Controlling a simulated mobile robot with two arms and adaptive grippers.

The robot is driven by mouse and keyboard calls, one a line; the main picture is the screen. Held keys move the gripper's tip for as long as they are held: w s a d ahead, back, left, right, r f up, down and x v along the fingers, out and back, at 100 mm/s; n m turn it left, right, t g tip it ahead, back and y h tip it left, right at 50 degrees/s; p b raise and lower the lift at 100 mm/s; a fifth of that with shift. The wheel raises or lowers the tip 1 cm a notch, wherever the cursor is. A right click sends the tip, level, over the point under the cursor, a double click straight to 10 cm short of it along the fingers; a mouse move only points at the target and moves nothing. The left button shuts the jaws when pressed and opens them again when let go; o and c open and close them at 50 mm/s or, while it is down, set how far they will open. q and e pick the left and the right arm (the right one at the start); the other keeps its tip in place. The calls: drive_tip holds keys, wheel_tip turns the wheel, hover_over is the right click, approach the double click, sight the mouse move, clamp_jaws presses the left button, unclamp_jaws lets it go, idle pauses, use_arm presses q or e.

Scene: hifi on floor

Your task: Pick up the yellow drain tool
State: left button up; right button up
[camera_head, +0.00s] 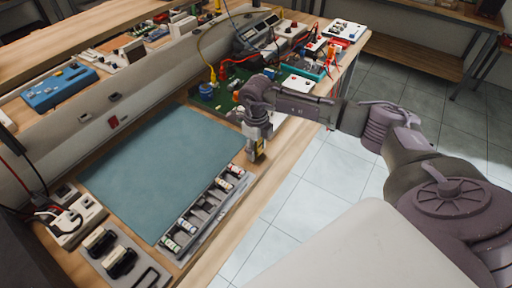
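My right gripper (256,150) points down over the front part of the workbench, just right of the blue-green mat (165,168). A small yellow patch (260,146) shows at its fingers; it may be the yellow drain tool, but it is too small and too covered to be sure. I cannot tell whether the fingers are closed on it or only around or beside it. My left gripper is not in view.
A rack of small bottles (203,212) lies along the mat's front edge, near the gripper. A green circuit board (212,97), cables and instruments crowd the bench behind the gripper. A blue device (60,86) sits on the upper shelf. The mat is bare; tiled floor lies right.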

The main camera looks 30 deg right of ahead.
clamp_jaws()
drive_tip(key=shift+r, duration=0.2)
